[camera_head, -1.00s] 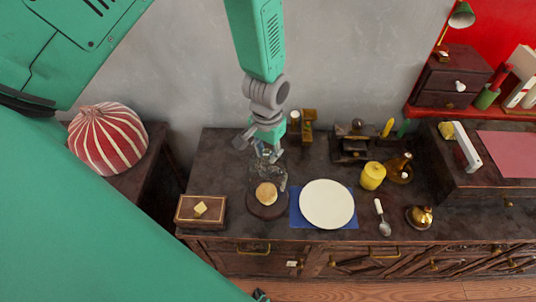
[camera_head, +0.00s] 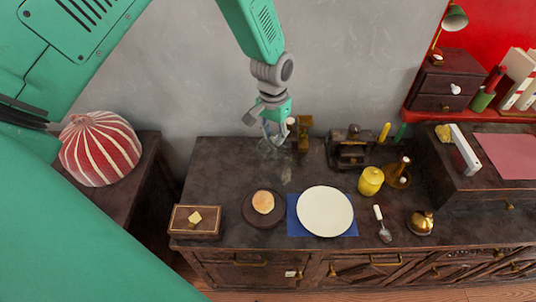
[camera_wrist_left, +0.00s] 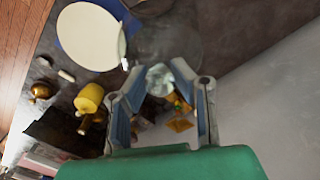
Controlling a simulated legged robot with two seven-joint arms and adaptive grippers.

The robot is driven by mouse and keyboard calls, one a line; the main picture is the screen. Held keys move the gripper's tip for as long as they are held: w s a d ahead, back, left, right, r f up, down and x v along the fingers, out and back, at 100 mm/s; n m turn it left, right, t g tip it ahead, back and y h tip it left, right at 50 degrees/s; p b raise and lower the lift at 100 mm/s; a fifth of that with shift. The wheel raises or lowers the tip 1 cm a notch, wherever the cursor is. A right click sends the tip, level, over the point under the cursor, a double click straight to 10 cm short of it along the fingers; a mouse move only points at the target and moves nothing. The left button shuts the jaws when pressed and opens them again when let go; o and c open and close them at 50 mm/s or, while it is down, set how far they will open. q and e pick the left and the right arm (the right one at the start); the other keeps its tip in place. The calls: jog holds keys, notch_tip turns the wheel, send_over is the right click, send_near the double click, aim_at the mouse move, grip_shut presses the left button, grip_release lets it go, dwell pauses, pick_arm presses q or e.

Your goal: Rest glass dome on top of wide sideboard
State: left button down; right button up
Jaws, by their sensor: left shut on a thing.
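The clear glass dome (camera_head: 272,150) is faint in the head view, below my left gripper (camera_head: 268,124), over the back of the wide dark sideboard (camera_head: 225,160). In the wrist view my left gripper (camera_wrist_left: 160,95) is shut on the dome's round knob, and the see-through dome (camera_wrist_left: 168,40) spreads out beyond the fingers. I cannot tell whether the dome's rim touches the sideboard top. A round bun (camera_head: 263,203) sits uncovered on a dark round board (camera_head: 250,217) in front of the dome. My right gripper is not in view.
A white plate (camera_head: 325,211) lies on a blue mat. A small box (camera_head: 195,222) is at the front left. A brass object (camera_head: 304,133) stands close right of my gripper; a yellow jar (camera_head: 371,181) is further right. The back left sideboard top is clear.

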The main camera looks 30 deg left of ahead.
pick_arm(q)
jog(key=w+a+b, duration=0.3)
jog(key=w+a, duration=0.4)
jog(key=w, duration=0.1)
notch_tip(320, 180, down, 9)
jog(key=b, duration=0.7)
jog(key=shift+a+r+b, duration=0.2)
jog(key=shift+a+b, duration=0.05)
jog(key=shift+b, duration=0.1)
jog(key=shift+w+f, duration=0.1)
jog(key=shift+f, duration=0.35)
jog(key=c, duration=0.8)
grip_release()
jog(key=shift+r, duration=0.15)
notch_tip(320, 180, up, 6)
jog(key=p, duration=0.4)
jog(key=shift+p, duration=0.3)
jog(key=shift+f, duration=0.2)
